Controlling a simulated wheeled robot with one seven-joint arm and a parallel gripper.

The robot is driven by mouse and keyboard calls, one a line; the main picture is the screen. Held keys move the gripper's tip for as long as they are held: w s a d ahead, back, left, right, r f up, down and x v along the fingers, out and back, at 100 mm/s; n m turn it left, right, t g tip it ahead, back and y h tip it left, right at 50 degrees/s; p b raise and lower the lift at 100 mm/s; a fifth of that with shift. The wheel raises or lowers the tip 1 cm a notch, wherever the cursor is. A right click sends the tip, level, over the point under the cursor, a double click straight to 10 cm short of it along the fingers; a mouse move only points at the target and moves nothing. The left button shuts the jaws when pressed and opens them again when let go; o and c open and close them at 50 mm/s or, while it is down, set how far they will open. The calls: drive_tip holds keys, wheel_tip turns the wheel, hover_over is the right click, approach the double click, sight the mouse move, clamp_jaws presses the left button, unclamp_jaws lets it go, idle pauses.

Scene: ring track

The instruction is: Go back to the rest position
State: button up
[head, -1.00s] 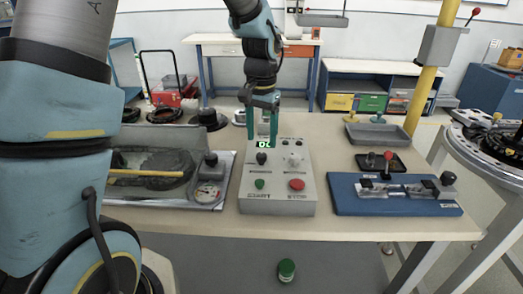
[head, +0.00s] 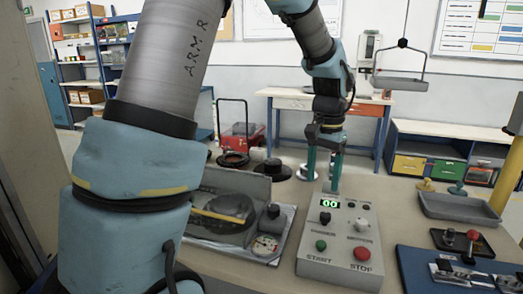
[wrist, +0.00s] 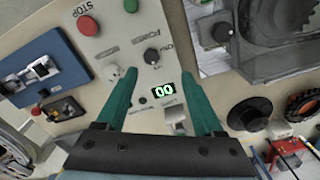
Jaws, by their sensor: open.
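My gripper (head: 324,168) is open and empty, with its two green fingers pointing down above the back of the grey control box (head: 345,268). In the wrist view the fingers (wrist: 170,95) spread on either side of the box's lit display (wrist: 163,90), which reads 00. The box has a green START button (head: 321,245), a red STOP button (head: 361,254) and two knobs. Whether the fingertips touch the box cannot be told. My arm reaches forward over the table from the upper left.
Left of the box is a machine with a clear cover (head: 225,208). At right are a blue fixture board (head: 450,275), a grey tray (head: 458,207) and a yellow post (head: 512,170). Dark round parts (head: 272,168) lie behind. A hanging tray (head: 400,84) is at upper right.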

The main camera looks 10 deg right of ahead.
drive_tip(key=s+a+f+n, duration=0.1)
drive_tip(key=a+n, duration=0.2)
drive_tip(key=a, duration=0.6)
drive_tip(key=s+a+f+n+t, duration=0.1)
drive_tip(key=s+a+n, duration=0.1)
drive_tip(key=a, duration=0.8)
drive_tip(key=s+a+f+n, duration=0.1)
drive_tip(key=a+f+n, duration=0.1)
drive_tip(key=a, duration=0.7)
drive_tip(key=shift+s+a+n+t, duration=0.2)
drive_tip(key=shift+s+n+t, duration=0.1)
drive_tip(key=shift+n, duration=0.6)
